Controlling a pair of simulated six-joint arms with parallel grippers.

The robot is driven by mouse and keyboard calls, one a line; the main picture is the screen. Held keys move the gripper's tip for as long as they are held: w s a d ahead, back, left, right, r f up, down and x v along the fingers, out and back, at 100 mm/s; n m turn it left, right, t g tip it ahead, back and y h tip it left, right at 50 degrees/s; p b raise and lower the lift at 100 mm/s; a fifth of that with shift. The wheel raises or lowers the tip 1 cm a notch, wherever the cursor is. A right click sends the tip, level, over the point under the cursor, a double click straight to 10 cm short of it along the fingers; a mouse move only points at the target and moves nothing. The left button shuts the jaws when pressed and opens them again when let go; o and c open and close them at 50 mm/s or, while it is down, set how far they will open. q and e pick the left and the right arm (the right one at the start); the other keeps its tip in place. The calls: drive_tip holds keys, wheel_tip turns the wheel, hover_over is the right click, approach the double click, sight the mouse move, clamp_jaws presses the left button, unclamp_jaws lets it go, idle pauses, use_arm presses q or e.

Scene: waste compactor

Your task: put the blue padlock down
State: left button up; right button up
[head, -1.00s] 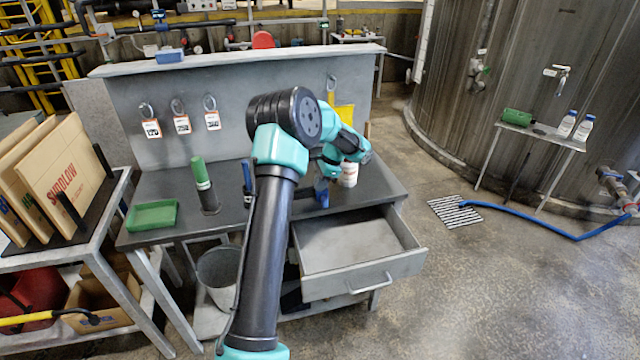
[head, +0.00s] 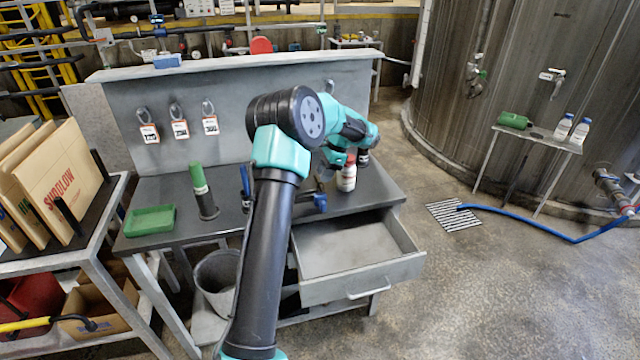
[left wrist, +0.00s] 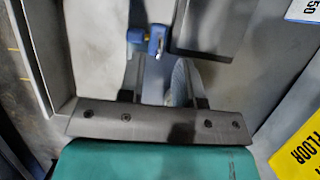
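The blue padlock (head: 320,201) shows small in the head view, on the bench near its front edge above the open drawer. In the left wrist view a blue thing that looks like the padlock (left wrist: 152,40) lies just beyond the fingers. My left gripper (head: 325,178) is over the bench, pointing down and left, close above the padlock. In the left wrist view its fingers (left wrist: 163,82) stand apart with a gap between them. I cannot tell whether a finger touches the padlock. My right gripper is not in view.
The grey bench (head: 230,226) has an open, empty drawer (head: 352,250). A green tray (head: 150,221) and green-topped cylinder (head: 203,190) stand left. Tags (head: 180,129) hang behind. A yellow sign (left wrist: 298,145) is near my wrist.

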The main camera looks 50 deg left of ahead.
use_arm(q)
drive_tip(key=v, duration=0.6)
drive_tip(key=shift+f, duration=0.1)
idle(0.4)
